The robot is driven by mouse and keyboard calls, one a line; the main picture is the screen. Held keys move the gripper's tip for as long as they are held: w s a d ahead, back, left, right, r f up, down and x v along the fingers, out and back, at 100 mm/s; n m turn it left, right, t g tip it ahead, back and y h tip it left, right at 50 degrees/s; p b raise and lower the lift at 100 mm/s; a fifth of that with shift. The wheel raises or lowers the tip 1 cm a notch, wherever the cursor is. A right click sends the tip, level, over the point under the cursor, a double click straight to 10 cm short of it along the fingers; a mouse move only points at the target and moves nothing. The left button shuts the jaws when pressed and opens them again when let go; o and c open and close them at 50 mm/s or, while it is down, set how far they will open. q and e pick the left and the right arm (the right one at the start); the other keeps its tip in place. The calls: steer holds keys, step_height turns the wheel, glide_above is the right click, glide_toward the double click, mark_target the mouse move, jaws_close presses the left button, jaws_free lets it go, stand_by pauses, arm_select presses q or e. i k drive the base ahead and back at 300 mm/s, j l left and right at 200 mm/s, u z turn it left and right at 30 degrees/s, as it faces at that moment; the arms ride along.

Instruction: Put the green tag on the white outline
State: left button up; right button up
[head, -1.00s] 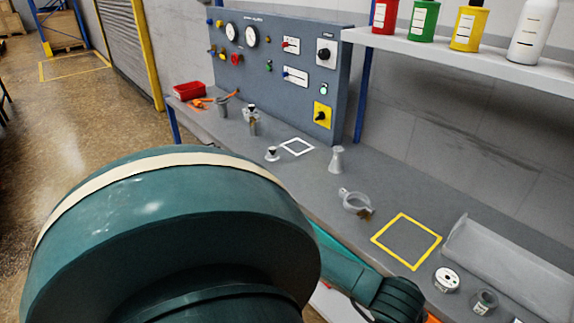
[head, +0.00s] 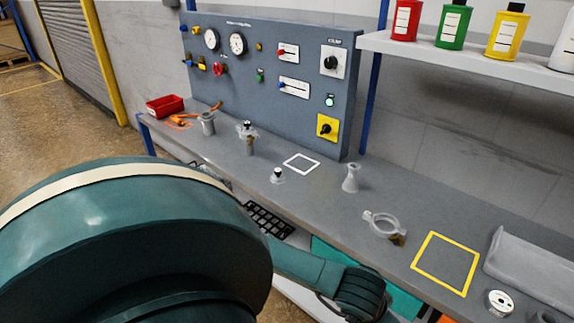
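The white outline (head: 311,168) is a small empty square on the grey bench top, in front of the control panel, in the head view. I cannot make out a green tag anywhere in this view. A large teal link of my own arm fills the lower left, and another of my links crosses the lower middle in front of the bench edge. Neither of my grippers is in view, so whether they hold anything is hidden.
On the bench (head: 330,195) stand a small black-topped part (head: 277,176), a grey flared fitting (head: 351,178), a ring clamp (head: 383,225) and a red bin (head: 165,106). A yellow outline (head: 430,276) lies right. The control panel (head: 280,118) stands behind; a bottle shelf (head: 440,50) overhangs.

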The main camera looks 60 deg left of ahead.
mark_target(303, 163)
steer(key=k+j, duration=0.1)
steer(key=j, duration=0.35)
steer(key=k+j, duration=0.15)
steer(key=j, duration=0.25)
steer(key=k+j, duration=0.1)
steer(key=j, duration=0.35)
steer(key=k+j, duration=0.1)
steer(key=j, duration=0.35)
